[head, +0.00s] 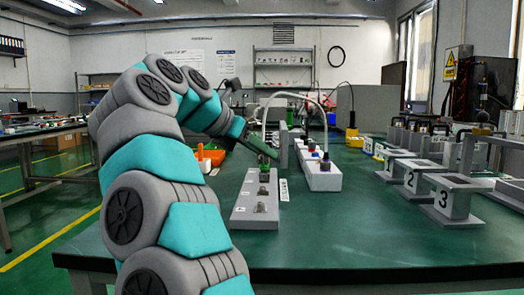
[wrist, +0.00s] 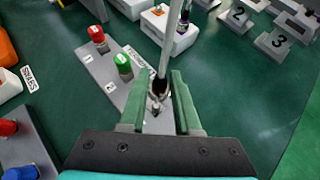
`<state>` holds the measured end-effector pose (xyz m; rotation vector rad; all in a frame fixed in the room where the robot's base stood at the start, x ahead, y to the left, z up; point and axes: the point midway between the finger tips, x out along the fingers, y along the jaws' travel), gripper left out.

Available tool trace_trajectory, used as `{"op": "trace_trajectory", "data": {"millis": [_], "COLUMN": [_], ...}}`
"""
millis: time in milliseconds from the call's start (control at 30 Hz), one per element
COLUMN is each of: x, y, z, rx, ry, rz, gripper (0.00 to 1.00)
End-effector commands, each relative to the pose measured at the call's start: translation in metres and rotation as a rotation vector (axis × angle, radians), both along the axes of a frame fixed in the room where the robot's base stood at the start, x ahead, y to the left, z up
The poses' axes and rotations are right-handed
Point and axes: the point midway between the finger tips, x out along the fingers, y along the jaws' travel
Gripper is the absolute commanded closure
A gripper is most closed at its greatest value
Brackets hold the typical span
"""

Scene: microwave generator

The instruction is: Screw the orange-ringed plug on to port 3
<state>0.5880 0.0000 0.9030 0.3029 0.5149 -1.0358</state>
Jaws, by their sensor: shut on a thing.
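In the wrist view my gripper (wrist: 158,100) is shut on the dark end of a pale cable, which I take for the plug (wrist: 160,87). No orange ring can be made out on it. Just below the plug in the picture is a small metal port (wrist: 156,107) on the grey plate (wrist: 105,68); I cannot tell whether they touch. A green cap (wrist: 123,65) and a red cap (wrist: 98,38) stand farther left on the plate. In the head view my gripper (head: 264,149) is over the far part of the plate (head: 243,208), tilted downward. Port 3's label is not readable.
A white box (head: 322,181) with connectors stands right of the plate, and the pale cable (head: 290,95) arches over toward it. Numbered grey stands (head: 452,203) are at the right. An orange bin (head: 212,155) lies behind my arm. The table's front right is clear.

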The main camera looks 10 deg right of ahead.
Motion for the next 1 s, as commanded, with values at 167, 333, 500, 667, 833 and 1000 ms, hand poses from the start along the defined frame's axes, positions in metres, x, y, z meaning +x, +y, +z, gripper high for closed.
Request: {"op": "trace_trajectory", "data": {"millis": [167,333,500,667,833,1000], "x": [0.0,0.0,0.0,0.0,0.0,0.0], "y": [0.0,0.0,0.0,-0.001,0.0,0.0], "z": [-0.01,-0.023,-0.039,-0.051,-0.057,-0.057], "rx": [0.0,-0.001,0.0,0.0,-0.001,-0.001], "ry": [0.001,0.001,0.001,0.002,0.003,0.004], "rz": [-0.003,-0.01,-0.018,-0.024,-0.028,-0.028], "gripper": [1.0,1.0,1.0,1.0,1.0,1.0]}}
